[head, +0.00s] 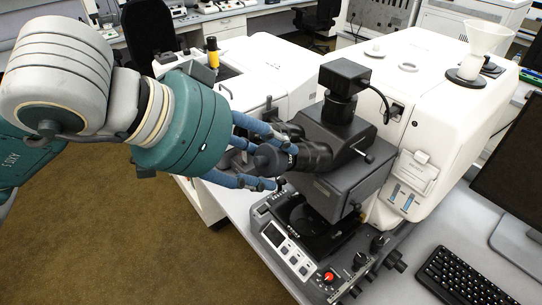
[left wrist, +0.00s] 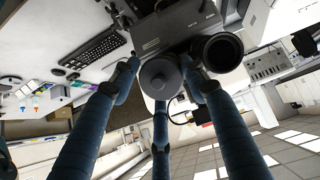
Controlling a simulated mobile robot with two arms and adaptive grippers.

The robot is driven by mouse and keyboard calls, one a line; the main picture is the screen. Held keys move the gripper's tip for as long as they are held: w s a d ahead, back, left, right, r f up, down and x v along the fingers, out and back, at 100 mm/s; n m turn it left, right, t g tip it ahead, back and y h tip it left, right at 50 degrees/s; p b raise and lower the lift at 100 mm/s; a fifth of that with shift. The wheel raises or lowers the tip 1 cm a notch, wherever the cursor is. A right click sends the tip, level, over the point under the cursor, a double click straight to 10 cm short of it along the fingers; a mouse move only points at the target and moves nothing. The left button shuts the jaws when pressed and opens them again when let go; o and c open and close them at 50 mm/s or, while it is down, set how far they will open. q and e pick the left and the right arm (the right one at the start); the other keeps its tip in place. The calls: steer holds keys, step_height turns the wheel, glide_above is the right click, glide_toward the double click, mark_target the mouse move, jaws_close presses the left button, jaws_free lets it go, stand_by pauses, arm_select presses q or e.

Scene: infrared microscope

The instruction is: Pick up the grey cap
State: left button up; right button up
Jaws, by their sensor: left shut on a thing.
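The grey cap (left wrist: 160,77) is a round, dark grey disc in the middle of the left wrist view. My left gripper (left wrist: 160,85) is shut on it, with its blue fingers around its rim. In the head view, my left gripper (head: 265,157) reaches the eyepieces of the dark microscope (head: 340,135), and the cap (head: 267,159) shows between the fingers. The cap is at or right in front of one eyepiece; I cannot tell whether it still touches it. The other eyepiece (left wrist: 218,52) is uncovered, beside the cap. My right gripper is not in view.
The white instrument housing (head: 435,90) stands behind the microscope. A control panel (head: 288,250) with a red knob is below the stage. A keyboard (head: 462,278) and a monitor (head: 515,160) are at the right. Open floor is at the left.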

arm_select(q)
steer(key=shift+s+a, duration=0.1)
steer(key=shift+a, duration=0.1)
steer(key=shift+b, duration=0.5)
steer(key=shift+a+r+b, duration=0.1)
steer(key=shift+r+b, duration=0.05)
steer(key=shift+b, duration=0.25)
steer(key=s+a+r+b, duration=0.1)
steer(key=s+a+b, duration=0.2)
steer(key=s+a, duration=0.3)
steer(key=s+a+r+b, duration=0.1)
steer(key=s+a+b, duration=0.3)
steer(key=s+a, duration=0.3)
steer(key=shift+a+r, duration=0.35)
steer(key=shift+a, duration=2.25)
